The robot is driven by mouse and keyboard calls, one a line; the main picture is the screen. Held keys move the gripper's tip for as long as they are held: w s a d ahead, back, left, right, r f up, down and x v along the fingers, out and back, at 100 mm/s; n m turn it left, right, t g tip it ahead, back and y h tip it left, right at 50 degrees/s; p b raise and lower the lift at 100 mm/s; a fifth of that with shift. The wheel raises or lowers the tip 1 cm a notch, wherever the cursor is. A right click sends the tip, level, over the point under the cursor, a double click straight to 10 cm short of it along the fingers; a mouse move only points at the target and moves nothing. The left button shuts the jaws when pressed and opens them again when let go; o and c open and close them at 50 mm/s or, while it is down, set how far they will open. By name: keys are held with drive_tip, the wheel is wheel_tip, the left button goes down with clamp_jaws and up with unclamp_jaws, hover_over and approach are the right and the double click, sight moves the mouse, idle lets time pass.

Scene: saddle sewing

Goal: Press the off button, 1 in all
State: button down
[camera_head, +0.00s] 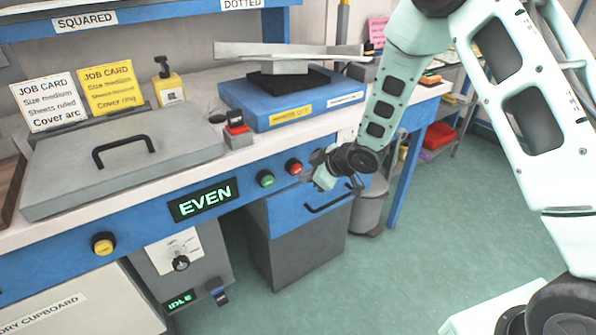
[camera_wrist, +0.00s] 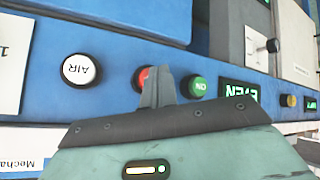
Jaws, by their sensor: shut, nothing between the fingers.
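The red button (camera_head: 294,167), which appears to be the off button, sits on the bench's blue front edge. A green button (camera_head: 266,179) is just left of it. In the wrist view, turned over, the red button (camera_wrist: 142,77) is partly hidden behind my fingers, so its label cannot be read. The green button (camera_wrist: 197,86) there reads ON. My gripper (camera_head: 321,178) is shut and empty, just right of the red button in the head view. In the wrist view my gripper's fingertips (camera_wrist: 158,73) overlap the red button; I cannot tell whether they touch it.
A white AIR button (camera_wrist: 81,70) is on the same edge. An EVEN display (camera_head: 203,200) and a yellow button (camera_head: 103,243) are further left. A blue drawer unit (camera_head: 300,215) with a dark handle stands below. The floor (camera_head: 450,220) at right is clear.

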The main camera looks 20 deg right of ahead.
drive_tip(key=shift+w, duration=0.15)
drive_tip(key=shift+w+a, duration=0.15)
drive_tip(key=shift+w, duration=0.1)
drive_tip(key=shift+w+a+p, duration=0.15)
drive_tip(key=shift+w+p, duration=0.15)
drive_tip(key=shift+w, duration=0.25)
idle(1.2)
drive_tip(key=shift+s, duration=0.1)
drive_tip(key=shift+s+d, duration=0.3)
drive_tip(key=shift+s, duration=0.55)
drive_tip(key=s, duration=0.1)
drive_tip(key=s+d+b, duration=0.1)
drive_tip(key=s, duration=0.2)
drive_tip(key=shift+s+d, duration=0.25)
drive_tip(key=shift+s, duration=0.1)
idle(0.4)
